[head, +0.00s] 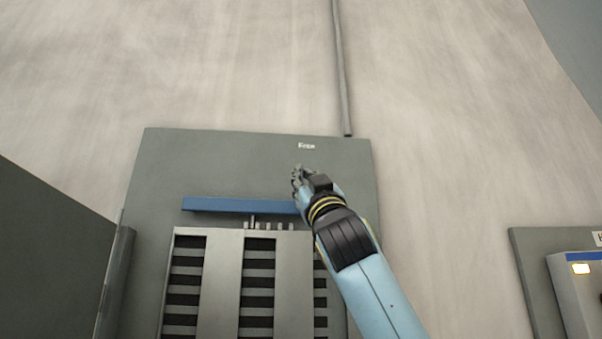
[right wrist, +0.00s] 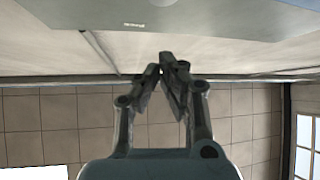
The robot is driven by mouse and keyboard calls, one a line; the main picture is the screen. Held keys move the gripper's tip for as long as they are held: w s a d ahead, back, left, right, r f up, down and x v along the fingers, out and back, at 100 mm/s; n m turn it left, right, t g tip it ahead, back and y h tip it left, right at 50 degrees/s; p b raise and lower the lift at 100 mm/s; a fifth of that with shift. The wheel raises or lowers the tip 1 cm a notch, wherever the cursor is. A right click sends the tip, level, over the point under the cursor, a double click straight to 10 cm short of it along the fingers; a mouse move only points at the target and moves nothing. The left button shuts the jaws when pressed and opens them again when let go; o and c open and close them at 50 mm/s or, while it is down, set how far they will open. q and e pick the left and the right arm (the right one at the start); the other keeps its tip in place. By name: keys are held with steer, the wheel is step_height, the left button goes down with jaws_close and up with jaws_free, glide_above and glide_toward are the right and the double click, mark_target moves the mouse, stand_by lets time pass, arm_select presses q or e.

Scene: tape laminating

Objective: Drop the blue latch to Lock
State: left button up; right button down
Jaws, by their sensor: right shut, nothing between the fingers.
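The blue latch (head: 240,205) is a long horizontal bar across the upper part of a grey panel (head: 160,160) in the head view. A white label (head: 306,145), which seems to read "Free", is on the panel above the latch's right end. My right gripper (head: 297,174) is shut and empty, just above the latch's right end and below the label. The gripper and wrist cover that end, so I cannot tell whether they touch it. The right wrist view shows the shut fingertips (right wrist: 164,64); the latch is not visible there. No "Lock" label can be read. My left gripper is out of view.
Below the latch is a metal frame (head: 215,290) with dark slotted columns and several short pegs (head: 270,226) along its top. A pipe (head: 340,70) runs up the wall from the panel. A dark cabinet (head: 50,250) stands at left, a control box (head: 580,285) at right.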

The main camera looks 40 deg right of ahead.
steer(key=b+v, duration=0.1)
steer(key=v, duration=0.5)
steer(key=shift+w+f, duration=0.25)
steer(key=shift+f, duration=0.1)
